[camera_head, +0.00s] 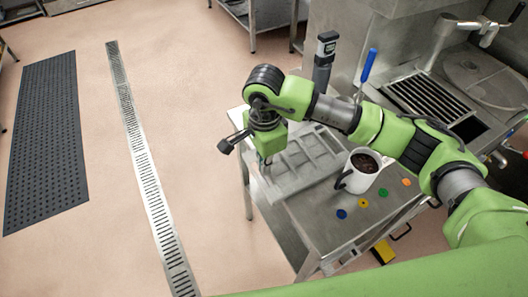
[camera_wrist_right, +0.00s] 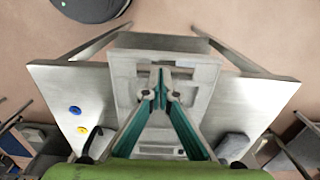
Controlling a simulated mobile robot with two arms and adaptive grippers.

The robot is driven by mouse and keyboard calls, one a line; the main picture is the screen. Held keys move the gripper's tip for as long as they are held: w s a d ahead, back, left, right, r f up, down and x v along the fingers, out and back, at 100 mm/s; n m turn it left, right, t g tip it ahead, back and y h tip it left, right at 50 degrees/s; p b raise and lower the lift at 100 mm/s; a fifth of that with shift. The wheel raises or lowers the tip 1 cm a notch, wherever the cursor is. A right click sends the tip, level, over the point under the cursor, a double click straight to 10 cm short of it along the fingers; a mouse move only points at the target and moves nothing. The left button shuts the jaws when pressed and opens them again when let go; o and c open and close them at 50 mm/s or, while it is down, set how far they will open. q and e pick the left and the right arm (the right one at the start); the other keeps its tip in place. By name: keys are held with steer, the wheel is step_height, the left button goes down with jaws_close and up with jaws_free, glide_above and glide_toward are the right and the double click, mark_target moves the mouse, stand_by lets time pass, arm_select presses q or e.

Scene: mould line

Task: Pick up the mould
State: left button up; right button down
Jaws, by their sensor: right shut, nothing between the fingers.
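The mould is a grey, flat, tray-like piece with shallow recesses (camera_head: 318,152), lying on the metal table. It also shows in the right wrist view (camera_wrist_right: 190,72), below and around my fingers. My right gripper (camera_head: 266,164) points down over the mould's left end in the head view. In the right wrist view its two green-sided fingers (camera_wrist_right: 161,76) come together at the tips, with nothing between them. I cannot tell whether the tips touch the mould. Part of the mould is hidden behind my right arm and fingers. My left gripper is not in view.
A white mug with dark contents (camera_head: 360,172) stands right beside the mould. Several coloured discs, one blue (camera_head: 341,214), lie near the metal table's front edge (camera_head: 335,238). A steel sink unit (camera_head: 440,100) is behind at right. The floor at left is open, with a drain strip (camera_head: 146,170) and black mat (camera_head: 50,140).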

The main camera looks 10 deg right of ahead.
mark_target(258, 178)
step_height(258, 178, down, 4)
steer(key=shift+w+r+p, duration=0.1)
steer(key=shift+p, duration=0.3)
steer(key=shift+s+a+f+b, duration=0.1)
steer(key=shift+s+a+b, duration=0.05)
steer(key=shift+a+b, duration=0.35)
steer(key=shift+s+a+f+b, duration=0.1)
steer(key=shift+a+b, duration=0.3)
steer(key=shift+b, duration=0.05)
steer(key=shift+s+a+r, duration=0.1)
steer(key=shift+s+a, duration=0.05)
steer(key=shift+a, duration=0.15)
steer(key=shift+a+r, duration=0.1)
